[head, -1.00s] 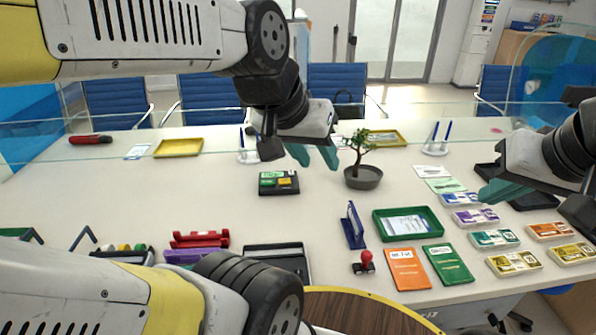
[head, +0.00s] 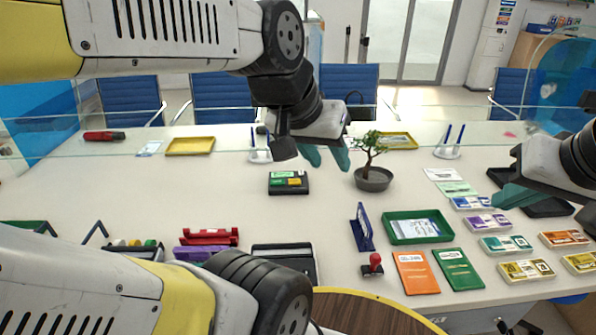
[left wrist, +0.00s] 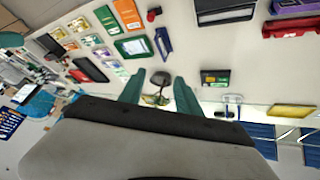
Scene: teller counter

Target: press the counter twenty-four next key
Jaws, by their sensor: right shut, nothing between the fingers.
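A small black key unit (head: 288,188) with a green key and a yellow key lies flat on the counter, left of the potted bonsai. Its key labels are too small to read. It also shows in the left wrist view (left wrist: 215,79). My left gripper (head: 327,157) is above the counter, up and to the right of the unit, touching nothing. Its teal fingers are apart and empty in the left wrist view (left wrist: 159,80). My right gripper (head: 511,196) is at the right, above the counter by the card packs, shut and empty.
The bonsai pot (head: 373,180) stands close to my left gripper. A green tray (head: 389,237), a red-handled stamp (head: 375,263) and a blue stand (head: 362,228) are nearer. A glass screen crosses behind. The counter left of the unit is clear.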

